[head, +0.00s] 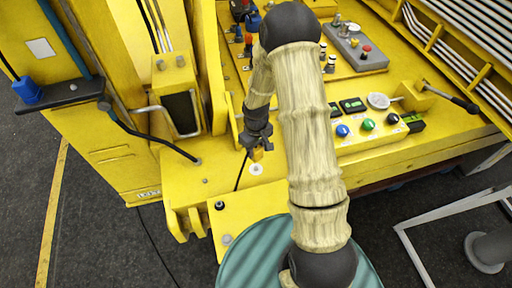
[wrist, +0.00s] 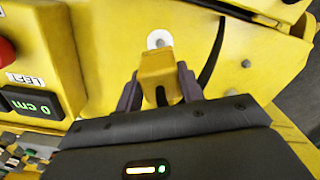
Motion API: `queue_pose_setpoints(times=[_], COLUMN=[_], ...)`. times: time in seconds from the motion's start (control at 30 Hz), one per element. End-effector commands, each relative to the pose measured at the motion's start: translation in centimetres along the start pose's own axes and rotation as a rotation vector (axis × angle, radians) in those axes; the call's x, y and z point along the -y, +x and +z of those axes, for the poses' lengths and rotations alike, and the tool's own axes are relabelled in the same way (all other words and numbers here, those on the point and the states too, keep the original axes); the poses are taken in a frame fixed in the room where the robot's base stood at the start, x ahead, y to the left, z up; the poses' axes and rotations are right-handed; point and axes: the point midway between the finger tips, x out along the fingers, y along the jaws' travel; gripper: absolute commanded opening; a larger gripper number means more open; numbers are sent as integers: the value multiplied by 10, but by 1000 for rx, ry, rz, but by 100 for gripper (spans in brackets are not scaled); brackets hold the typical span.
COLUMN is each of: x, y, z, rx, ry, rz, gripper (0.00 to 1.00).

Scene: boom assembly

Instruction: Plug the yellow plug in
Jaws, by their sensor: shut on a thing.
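My gripper (head: 257,143) hangs over the yellow ledge of the machine, left of my arm in the head view. In the wrist view my gripper (wrist: 160,92) is shut on the yellow plug (wrist: 157,66), with one finger on each side of it. The plug also shows small below the fingers in the head view (head: 257,155). A black cable hangs from it. A white round socket (wrist: 159,39) lies just beyond the plug in the wrist view. It also shows just below the plug in the head view (head: 256,169). The plug appears apart from the socket.
A panel with blue, green and black buttons (head: 368,124) stands to the right of my arm. A lever (head: 452,94) sticks out further right. A yellow box with a dark face (head: 180,112) stands left of my gripper. A blue plug (head: 27,90) is at far left.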

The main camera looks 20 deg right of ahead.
Motion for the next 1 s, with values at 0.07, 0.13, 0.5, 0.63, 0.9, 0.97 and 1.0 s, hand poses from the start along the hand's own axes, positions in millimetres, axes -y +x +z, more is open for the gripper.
queue_pose_setpoints(times=[0.07,0.13,0.5,0.63,0.9,0.97,1.0], x=[0,0,-1,-1,-1,-1,-1], y=[10,16,49,53,53,53,53], z=[0,0,0,0,0,0,0], rx=[0,0,0,0,0,0,0], ry=[0,-1,2,2,2,2,2], rz=[0,0,0,0,0,0,0], gripper=[11,11,11,11,11,11,11])
